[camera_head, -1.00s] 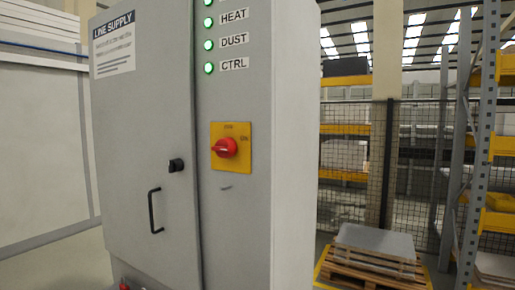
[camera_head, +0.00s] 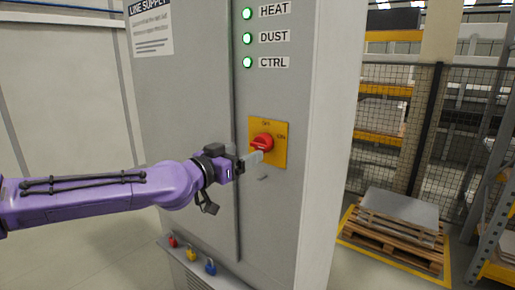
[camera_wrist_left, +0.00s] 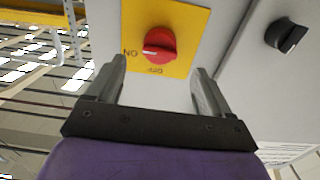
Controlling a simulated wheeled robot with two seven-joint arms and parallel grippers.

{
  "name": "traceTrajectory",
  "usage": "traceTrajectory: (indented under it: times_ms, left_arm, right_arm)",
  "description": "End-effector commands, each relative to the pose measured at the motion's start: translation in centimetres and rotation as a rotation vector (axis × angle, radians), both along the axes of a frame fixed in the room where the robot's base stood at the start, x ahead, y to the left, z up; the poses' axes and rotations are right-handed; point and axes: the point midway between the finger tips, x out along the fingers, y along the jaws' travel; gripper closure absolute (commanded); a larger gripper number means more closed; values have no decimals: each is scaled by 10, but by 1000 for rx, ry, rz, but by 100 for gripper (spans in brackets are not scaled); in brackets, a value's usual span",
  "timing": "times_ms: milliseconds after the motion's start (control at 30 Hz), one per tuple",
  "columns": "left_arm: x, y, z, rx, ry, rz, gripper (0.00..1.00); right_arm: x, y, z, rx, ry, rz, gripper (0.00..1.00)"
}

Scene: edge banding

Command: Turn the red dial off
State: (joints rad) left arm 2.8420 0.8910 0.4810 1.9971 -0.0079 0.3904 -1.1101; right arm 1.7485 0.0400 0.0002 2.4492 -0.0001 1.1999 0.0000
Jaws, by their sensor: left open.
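The red dial (camera_head: 263,142) sits on a yellow plate (camera_head: 281,154) on the grey cabinet's front, with OFF at the top and ON at the right. Its handle appears turned toward ON. In the left wrist view the dial (camera_wrist_left: 159,44) is ahead of the fingertips, with its white mark toward ON. My left gripper (camera_head: 254,158) is just below and left of the dial in the head view. In the left wrist view my left gripper (camera_wrist_left: 158,75) is open, its fingers apart and nothing between them. My right gripper is not in view.
The grey cabinet (camera_head: 195,90) bears lit green lamps for HEAT, DUST and CTRL (camera_head: 247,62). A black knob (camera_wrist_left: 286,35) is beside the plate. A pallet (camera_head: 395,235) and mesh fence stand right.

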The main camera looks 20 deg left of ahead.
Motion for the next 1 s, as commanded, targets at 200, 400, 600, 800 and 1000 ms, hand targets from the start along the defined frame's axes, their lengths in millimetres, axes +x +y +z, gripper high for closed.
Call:
traceTrajectory:
  times_ms: [200,400,600,800,1000]
  left_arm:
    - [40,-14,0,-2,8,1,19]
    - [65,-23,0,-4,8,1,19]
    - [70,-25,-1,-4,6,1,19]
    - [69,-25,-1,-4,6,1,39]
    - [69,-24,-2,-4,6,1,75]
  right_arm:
    - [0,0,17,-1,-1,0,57]
    - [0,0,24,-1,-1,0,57]
    - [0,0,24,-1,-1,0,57]
    - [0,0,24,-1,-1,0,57]
    - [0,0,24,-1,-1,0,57]
